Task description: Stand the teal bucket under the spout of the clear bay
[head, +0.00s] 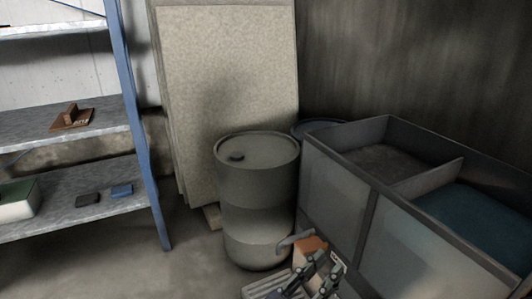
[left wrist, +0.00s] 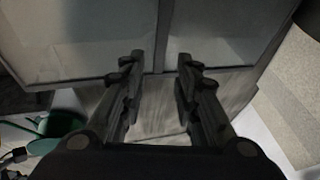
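A grey two-compartment bay with clouded front panels (head: 340,195) stands at the right. Its near compartment holds blue-teal material (head: 475,225); the far one looks dark grey. A grey bent pipe, perhaps a spout (head: 295,241), shows low at its front. My left gripper (head: 318,275) is low in front of the bay. In the left wrist view its fingers (left wrist: 160,62) are apart with nothing between them, facing the panels. A dark green rounded thing (left wrist: 62,125) at lower left may be the teal bucket; I cannot tell. No bucket shows clearly in the head view. My right gripper is not seen.
A grey drum (head: 258,190) stands left of the bay, before leaning boards (head: 230,80). An orange-brown block (head: 311,248) and grey slats (head: 268,287) lie near my gripper. A blue-framed shelf (head: 75,125) stands at left. The floor (head: 120,260) between shelf and drum is clear.

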